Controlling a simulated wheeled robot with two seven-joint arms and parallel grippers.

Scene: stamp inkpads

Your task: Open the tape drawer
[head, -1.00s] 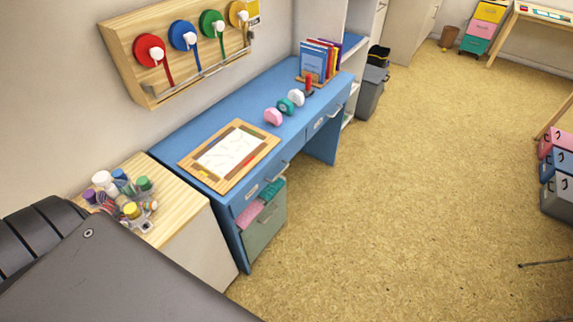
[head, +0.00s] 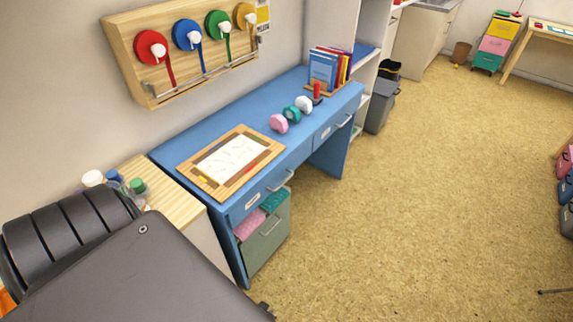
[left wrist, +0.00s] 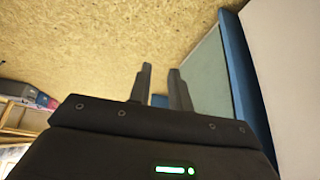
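The blue desk (head: 210,119) stands along the wall in the head view. It has a left front drawer (head: 243,209) and a right front drawer (head: 322,139), each with a pale label and a metal handle; both look closed. The labels are too small to read, so I cannot tell which is the tape drawer. My left gripper (left wrist: 160,68) shows in the left wrist view with its two fingers apart and nothing between them. A blue upright panel is to its right there. My right gripper is not in view.
A framed drawing board (head: 186,172) and pink, teal and white tape dispensers (head: 291,114) sit on the desktop. A wooden-topped cabinet (head: 175,188) adjoins the desk's near end. Floor right of the desk is clear.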

